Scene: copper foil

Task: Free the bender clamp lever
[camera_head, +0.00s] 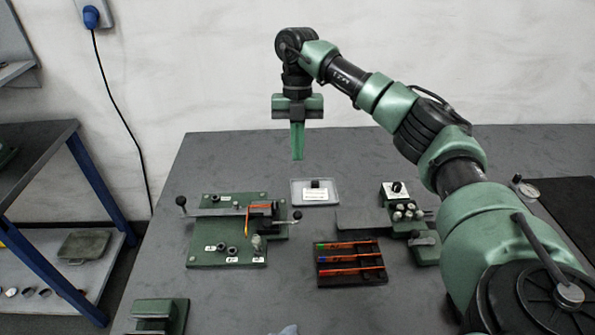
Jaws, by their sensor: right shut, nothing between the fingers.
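The bender (205,255) is a green plate with grey bars and posts at the left of the dark table. One lever ends in a black knob (181,201) at its left, another in a black knob (297,214) at its right. I cannot tell for certain which is the clamp lever. An orange copper-coloured piece (262,207) lies across the bender, with a bent part hanging toward the front. My right gripper (297,158) is shut and empty, pointing down in the air above and behind the bender, clear of it. My left gripper is out of view.
A small pale tray (327,199) stands behind. A dark tray (329,281) with several coloured sticks lies front-centre. A green device with a grey plate (362,221) is at the right, partly behind my right arm. A green block (172,309) sits front left.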

